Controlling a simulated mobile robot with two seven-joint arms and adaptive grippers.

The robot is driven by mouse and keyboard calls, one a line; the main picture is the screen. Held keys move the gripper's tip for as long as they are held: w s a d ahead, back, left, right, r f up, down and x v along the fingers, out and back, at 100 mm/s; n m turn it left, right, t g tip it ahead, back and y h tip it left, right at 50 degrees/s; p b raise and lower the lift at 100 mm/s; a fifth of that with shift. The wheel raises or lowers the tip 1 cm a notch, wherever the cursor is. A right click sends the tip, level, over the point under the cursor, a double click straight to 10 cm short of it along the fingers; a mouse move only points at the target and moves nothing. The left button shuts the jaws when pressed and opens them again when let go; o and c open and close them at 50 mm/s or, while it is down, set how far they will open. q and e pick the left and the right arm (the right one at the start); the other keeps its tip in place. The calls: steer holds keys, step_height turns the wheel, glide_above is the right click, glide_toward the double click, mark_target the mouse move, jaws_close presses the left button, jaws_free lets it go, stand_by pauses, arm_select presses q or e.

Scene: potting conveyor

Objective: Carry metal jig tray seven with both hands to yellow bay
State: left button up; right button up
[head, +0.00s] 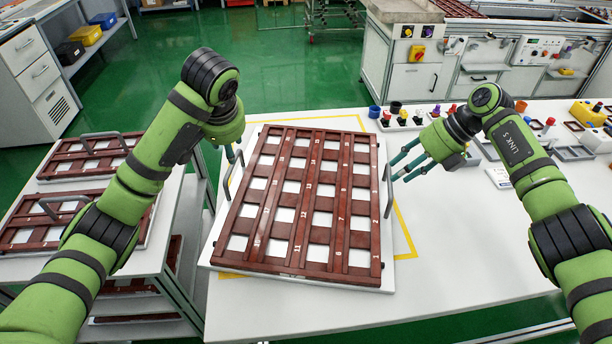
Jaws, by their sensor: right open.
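A tray with a reddish-brown numbered grid (300,205) on a white base lies on the white table. It has an upright grey handle on its left side (235,172) and another on its right side (388,190). A yellow outline (405,230) on the tabletop shows around the tray, which covers much of it. My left gripper (236,156) is at the left handle, mostly hidden behind its own wrist; I cannot tell whether it touches. My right gripper (394,168) is open, its fingers pointing at the right handle, with nothing visibly held.
Similar trays (75,210) sit on a rack at the left. Small coloured buttons and cups (402,116) stand along the table's back right, with grey frames (574,153) and a yellow box (588,113) further right. The table's front right is clear.

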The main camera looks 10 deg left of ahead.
steer(key=v, duration=0.7)
